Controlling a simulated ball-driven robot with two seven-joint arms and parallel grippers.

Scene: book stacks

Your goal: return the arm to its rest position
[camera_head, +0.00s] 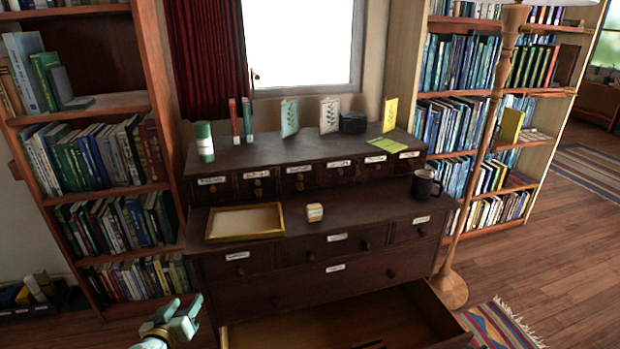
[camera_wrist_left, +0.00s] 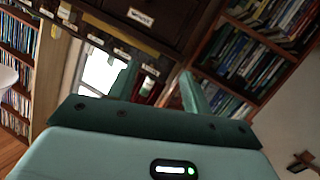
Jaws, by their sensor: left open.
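My left gripper (camera_head: 181,314) is low in the head view, left of the open bottom drawer (camera_head: 330,316) of a dark wooden cabinet (camera_head: 290,290). In the left wrist view the two fingers of the gripper (camera_wrist_left: 157,84) stand apart with nothing held between them. The cabinet front, with its white labels, shows tilted beyond the fingers in that view. Most of the left arm is out of view in the head view. My right gripper shows in neither view.
On the cabinet are a gold-rimmed tray (camera_head: 244,222), a small yellow-and-white block (camera_head: 315,212), a dark mug (camera_head: 424,185) and a green-and-white cylinder (camera_head: 204,142). Bookcases (camera_head: 150,50) flank it. A floor lamp (camera_head: 452,288) stands at right. Bare floor (camera_head: 570,265) lies further right.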

